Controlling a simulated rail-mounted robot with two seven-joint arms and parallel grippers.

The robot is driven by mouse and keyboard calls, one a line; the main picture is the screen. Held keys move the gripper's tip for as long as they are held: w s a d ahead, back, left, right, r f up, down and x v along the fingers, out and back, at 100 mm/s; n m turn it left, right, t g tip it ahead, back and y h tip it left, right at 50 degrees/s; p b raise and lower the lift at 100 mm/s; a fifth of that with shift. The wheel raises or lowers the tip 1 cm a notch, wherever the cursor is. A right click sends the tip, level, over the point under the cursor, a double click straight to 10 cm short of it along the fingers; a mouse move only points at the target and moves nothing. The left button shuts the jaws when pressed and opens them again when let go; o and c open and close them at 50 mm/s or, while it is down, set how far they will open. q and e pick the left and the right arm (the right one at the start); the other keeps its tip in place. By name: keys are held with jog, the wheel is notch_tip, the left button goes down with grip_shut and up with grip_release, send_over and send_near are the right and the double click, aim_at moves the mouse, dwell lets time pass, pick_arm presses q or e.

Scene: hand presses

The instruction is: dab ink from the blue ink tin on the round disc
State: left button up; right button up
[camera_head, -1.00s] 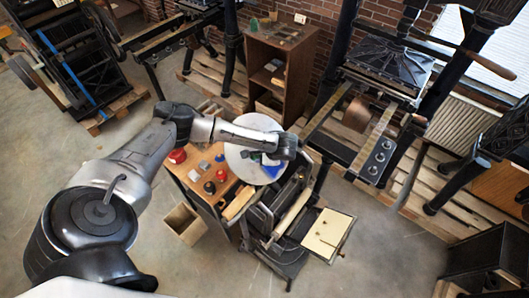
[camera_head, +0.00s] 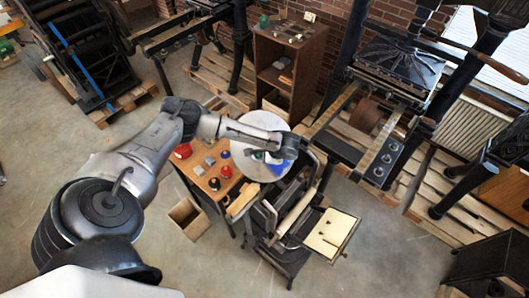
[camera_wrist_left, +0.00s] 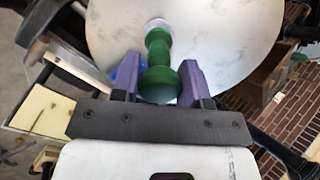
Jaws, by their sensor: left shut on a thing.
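The round disc (camera_head: 246,130) is a pale, smudged plate at the end of the wooden side table. My left gripper (camera_wrist_left: 158,68), with purple fingers, is shut on a green dabber (camera_wrist_left: 159,84). The dabber's far end lies against or just over the disc, which also shows in the wrist view (camera_wrist_left: 225,35); contact is unclear. In the head view the green dabber (camera_head: 258,156) is over the disc's lower part. A blue patch (camera_head: 285,168) shows at the disc's lower right, partly hidden by my wrist. I cannot clearly pick out the blue ink tin. My right gripper is not in view.
The side table holds red tins (camera_head: 183,151), a dark pot (camera_head: 214,184) and small grey blocks. A small press with a cream board (camera_head: 330,233) stands at its lower right. An open wooden box (camera_head: 188,216) is on the floor. A large hand press (camera_head: 385,75) stands at the right.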

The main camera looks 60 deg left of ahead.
pick_arm(q)
jog(key=shift+s+a+f, duration=0.15)
jog(key=shift+a+f, duration=0.15)
jog(key=shift+f, duration=0.2)
dwell(1.2)
jog(key=v, duration=0.6)
dwell(0.5)
jog(key=shift+r, duration=0.1)
dwell(0.4)
